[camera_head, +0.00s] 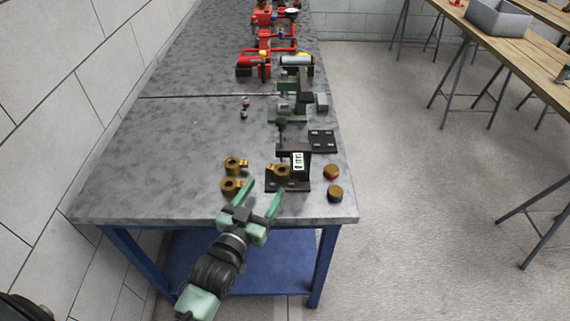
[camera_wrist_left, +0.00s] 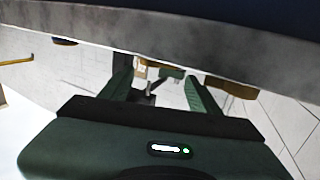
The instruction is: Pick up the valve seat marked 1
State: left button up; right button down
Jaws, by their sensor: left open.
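Two brass, ring-shaped parts with side lugs, which look like valve seats, lie at the table's front left: a rear one (camera_head: 235,163) and a front one (camera_head: 230,185). A third similar brass part (camera_head: 279,171) is at the dark fixture (camera_head: 299,165). No mark 1 is readable on any of them. My left gripper (camera_head: 265,190) is open and empty at the table's front edge, its fingers pointing toward the brass parts. In the left wrist view its open fingers (camera_wrist_left: 160,88) show, with a brass-coloured part (camera_wrist_left: 234,87) beyond, partly hidden.
A green machine (camera_head: 287,106) and red pump parts (camera_head: 264,60) are farther back. The grey table (camera_head: 180,165) is clear at left.

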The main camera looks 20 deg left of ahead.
aim_at(275, 172)
pick_arm(q)
jog(key=shift+w, duration=0.35)
jog(key=shift+w+d+r, duration=0.1)
jog(key=shift+w+d, duration=0.1)
jog(key=shift+w, duration=0.65)
jog(key=w, duration=0.1)
jog(key=w+p, duration=0.1)
jog(key=w, duration=0.2)
jog(key=shift+w+d, duration=0.25)
jog(key=shift+d, duration=0.05)
jog(key=shift+w+f, duration=0.25)
jog(key=c, duration=1.2)
jog(key=shift+r, duration=0.1)
jog(key=shift+c, duration=0.7)
pick_arm(e)
jog(key=shift+s+r, duration=0.65)
jog(key=shift+r, duration=0.05)
pick_arm(q)
jog(key=shift+r, duration=0.1)
